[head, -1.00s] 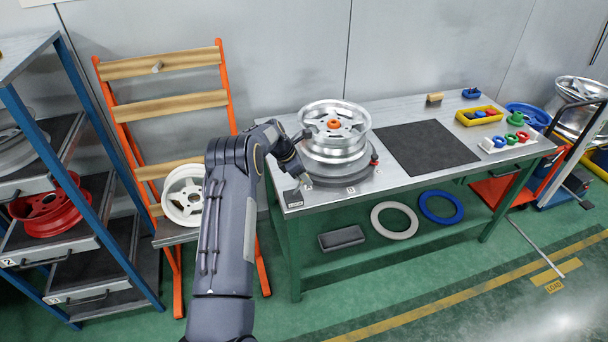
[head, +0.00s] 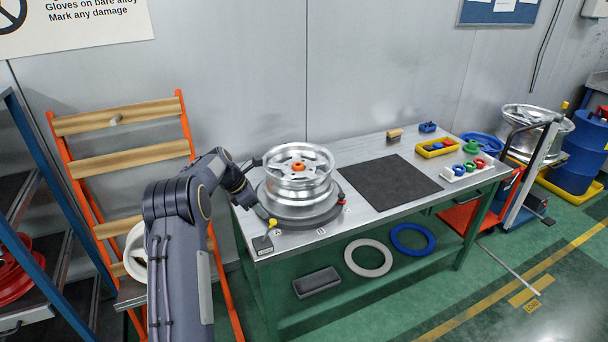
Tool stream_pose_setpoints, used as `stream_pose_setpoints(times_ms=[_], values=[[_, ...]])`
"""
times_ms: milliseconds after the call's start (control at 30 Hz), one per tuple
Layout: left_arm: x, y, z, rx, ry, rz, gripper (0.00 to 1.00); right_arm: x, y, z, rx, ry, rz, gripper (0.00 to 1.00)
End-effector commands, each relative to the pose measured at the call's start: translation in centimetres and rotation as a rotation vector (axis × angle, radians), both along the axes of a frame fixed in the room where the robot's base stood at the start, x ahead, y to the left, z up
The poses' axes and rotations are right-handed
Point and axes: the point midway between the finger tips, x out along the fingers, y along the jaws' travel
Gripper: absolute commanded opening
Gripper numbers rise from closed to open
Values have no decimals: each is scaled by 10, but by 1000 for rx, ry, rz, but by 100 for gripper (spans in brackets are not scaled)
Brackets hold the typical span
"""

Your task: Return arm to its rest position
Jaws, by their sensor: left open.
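My left arm comes in from the lower left, with its elbow over the orange rack. My left gripper (head: 252,163) is open and empty, at the upper left of the silver wheel. The silver wheel (head: 316,178) lies flat on a round dark turntable (head: 293,218) at the left end of the workbench, with an orange hub piece (head: 298,167) in its centre. I cannot tell whether the fingertips touch the wheel's rim. My right gripper is not in view.
An orange rack (head: 186,135) with wooden bars holds a white wheel, partly hidden by my arm. The workbench (head: 372,205) carries a black mat (head: 385,183), a yellow tray (head: 437,152) and a white holder with coloured pieces. Blue shelving stands at far left.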

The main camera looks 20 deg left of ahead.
Motion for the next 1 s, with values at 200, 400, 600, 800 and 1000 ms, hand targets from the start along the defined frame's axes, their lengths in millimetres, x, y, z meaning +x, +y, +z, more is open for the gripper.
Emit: stream_pose_setpoints(times_ms=[200, 400, 600, 800, 1000], values=[[-3, -3, 11, 12, -15, -28, 43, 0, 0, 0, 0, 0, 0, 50], [-43, -38, 83, 120, -139, -289, 43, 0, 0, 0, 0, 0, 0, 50], [-127, -103, 154, 305, -329, -719, 43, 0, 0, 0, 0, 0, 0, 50], [-229, -171, 180, 525, -520, -1173, 43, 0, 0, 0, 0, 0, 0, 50], [-326, -225, 160, 766, -683, -1608, 43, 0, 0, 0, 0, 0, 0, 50]])
